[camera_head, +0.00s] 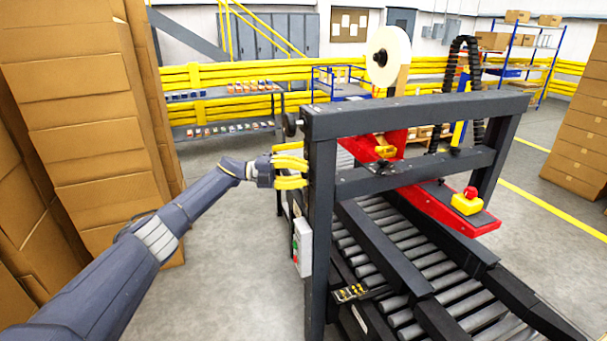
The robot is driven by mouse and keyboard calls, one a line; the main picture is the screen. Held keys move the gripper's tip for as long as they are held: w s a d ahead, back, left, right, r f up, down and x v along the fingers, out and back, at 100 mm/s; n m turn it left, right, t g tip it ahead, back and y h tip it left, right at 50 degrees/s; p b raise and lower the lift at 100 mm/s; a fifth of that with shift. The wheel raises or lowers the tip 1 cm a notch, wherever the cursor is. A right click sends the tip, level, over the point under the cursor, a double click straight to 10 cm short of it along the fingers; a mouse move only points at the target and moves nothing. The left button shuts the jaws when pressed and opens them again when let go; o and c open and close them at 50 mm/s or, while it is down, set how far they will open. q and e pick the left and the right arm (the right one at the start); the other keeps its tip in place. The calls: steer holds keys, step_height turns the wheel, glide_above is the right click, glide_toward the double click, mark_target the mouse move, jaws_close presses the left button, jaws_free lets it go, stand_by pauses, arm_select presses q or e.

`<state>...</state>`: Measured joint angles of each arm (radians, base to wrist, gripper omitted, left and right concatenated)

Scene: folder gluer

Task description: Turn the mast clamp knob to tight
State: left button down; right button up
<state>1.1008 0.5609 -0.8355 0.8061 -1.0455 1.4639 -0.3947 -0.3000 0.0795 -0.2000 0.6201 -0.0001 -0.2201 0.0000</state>
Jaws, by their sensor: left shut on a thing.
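My left gripper (303,172) has yellow fingers and is at the outer side of the black left mast (321,225) of the machine. Its fingers are shut on the mast clamp knob, at about the height of the lower crossbar. The fingers hide the knob, so I cannot see which way it is turned. A dark round handwheel (291,123) sticks out from the mast above the gripper, apart from the fingers. My right gripper is not in view.
A grey control box (302,247) hangs on the mast below the gripper. The roller conveyor (400,260), red head (430,205) and yellow stop-button box (466,204) lie to the right. Stacked cartons (90,120) stand at left, with open floor between.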

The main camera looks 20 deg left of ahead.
arm_select(q)
steer(key=c, duration=1)
jaws_free()
steer(key=shift+o, duration=0.2)
steer(key=shift+a, duration=0.1)
steer(key=v, duration=1.2)
